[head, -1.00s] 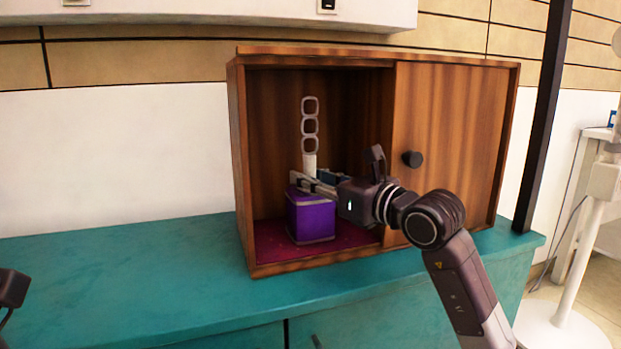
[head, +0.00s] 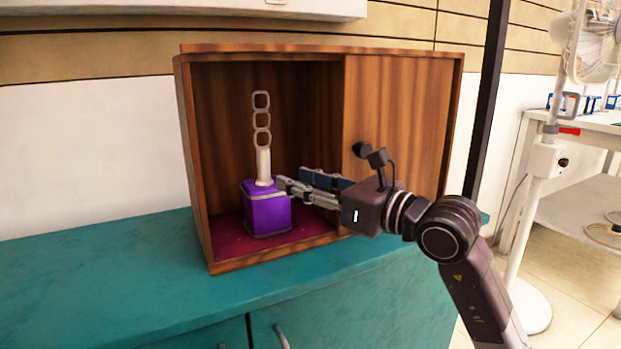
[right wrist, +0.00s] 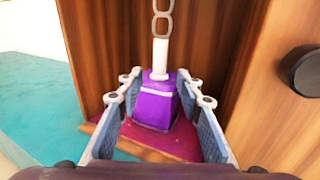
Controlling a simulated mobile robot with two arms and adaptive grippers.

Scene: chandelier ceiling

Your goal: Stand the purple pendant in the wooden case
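The purple pendant (head: 267,212) is a purple block with a pale stem and a chain of links on top. It stands upright on the dark red floor of the wooden case (head: 400,120), in the open left part. It also shows in the right wrist view (right wrist: 155,108). My right gripper (head: 283,190) is beside the pendant, to its right in the head view. In the right wrist view its fingers (right wrist: 158,92) are spread wide, with the pendant beyond and between them, apart from both. My left gripper is out of view.
A sliding wooden door with a dark round knob (head: 361,149) covers the right part of the case. The case stands on a teal cabinet top (head: 110,270), clear at the left. A black post (head: 487,100) rises at the right. A white fan (head: 597,45) stands farther right.

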